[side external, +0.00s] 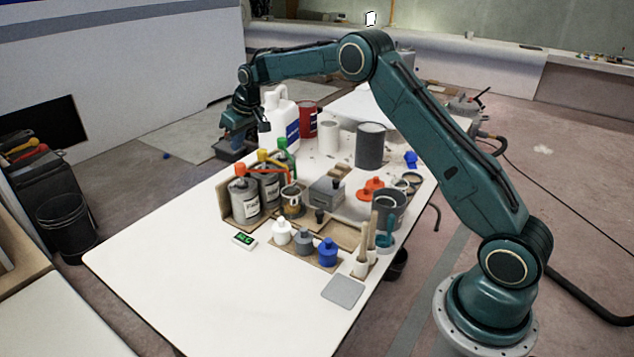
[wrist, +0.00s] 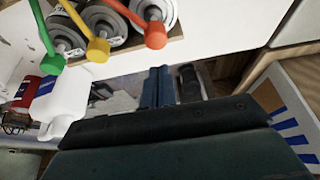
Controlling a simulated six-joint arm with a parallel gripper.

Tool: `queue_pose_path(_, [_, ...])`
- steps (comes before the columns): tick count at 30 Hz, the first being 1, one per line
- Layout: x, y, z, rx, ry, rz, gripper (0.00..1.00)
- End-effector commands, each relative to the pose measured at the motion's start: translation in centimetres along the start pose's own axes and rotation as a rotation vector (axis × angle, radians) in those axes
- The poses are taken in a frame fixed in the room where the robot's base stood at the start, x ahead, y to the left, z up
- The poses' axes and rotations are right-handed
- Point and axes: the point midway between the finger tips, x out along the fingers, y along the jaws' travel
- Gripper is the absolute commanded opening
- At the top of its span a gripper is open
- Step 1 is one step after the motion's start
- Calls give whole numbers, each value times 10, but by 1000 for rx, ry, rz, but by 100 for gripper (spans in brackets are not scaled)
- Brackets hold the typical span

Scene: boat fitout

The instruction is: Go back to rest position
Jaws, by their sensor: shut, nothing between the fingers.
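My arm reaches across the white table, and my gripper (side external: 234,138) hangs at the far left edge, left of the white jug. In the wrist view the blue fingers of my gripper (wrist: 158,78) are close together and empty. Beyond them is floor-level clutter past the table edge. In the side view my wrist partly hides the finger ends.
The white jug (side external: 283,128) stands close beside my gripper, with a red can (side external: 307,122) behind it. Grey cans with red, yellow and green tops (side external: 245,200) stand nearer. Small bottles (side external: 328,252) and cups crowd the middle. The table's near left (side external: 160,265) is clear.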

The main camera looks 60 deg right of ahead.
Motion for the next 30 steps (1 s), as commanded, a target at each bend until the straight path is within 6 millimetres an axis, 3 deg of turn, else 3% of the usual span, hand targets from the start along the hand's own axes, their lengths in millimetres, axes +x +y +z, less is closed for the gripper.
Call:
queue_pose_path(12, [-3, 0, -1, 0, 0, 0, 0])
queue_pose_path(17, [-15, -3, 0, -1, 4, 1, 0])
queue_pose_path(23, [-51, -14, 6, -2, 10, 1, 0])
queue_pose_path(30, [-113, -33, 28, -3, 19, 3, 0])
